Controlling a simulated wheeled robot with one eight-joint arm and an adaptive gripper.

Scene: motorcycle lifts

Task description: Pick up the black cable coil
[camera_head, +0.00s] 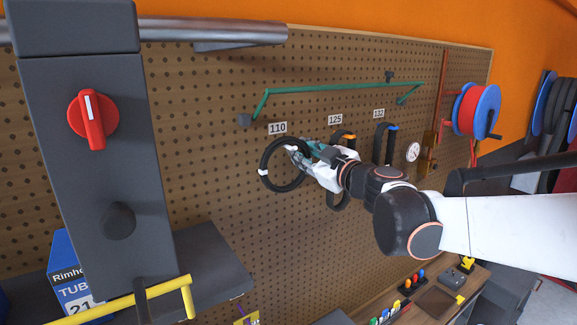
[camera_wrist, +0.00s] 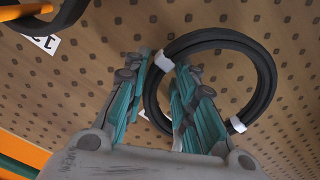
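The black cable coil (camera_head: 282,189) is a ring with white ties, hanging against the pegboard under the label "110". It also shows in the wrist view (camera_wrist: 267,83), flat against the board. My gripper (camera_head: 299,149) is at the coil's upper right side. In the wrist view my gripper (camera_wrist: 161,66) has its teal fingers apart. The coil's left stretch, near one white tie, runs between them, with the right finger over the ring's inside. A gap shows between the fingers, and I see no firm grip. Whether a finger touches the coil is unclear.
A second coil with an orange tie (camera_head: 345,136) hangs close by under "125", partly behind my gripper. Another hangs under "112" (camera_head: 379,143). A green bar (camera_head: 340,87) runs above. A grey post (camera_head: 97,150) stands at left. Open pegboard lies below the coils.

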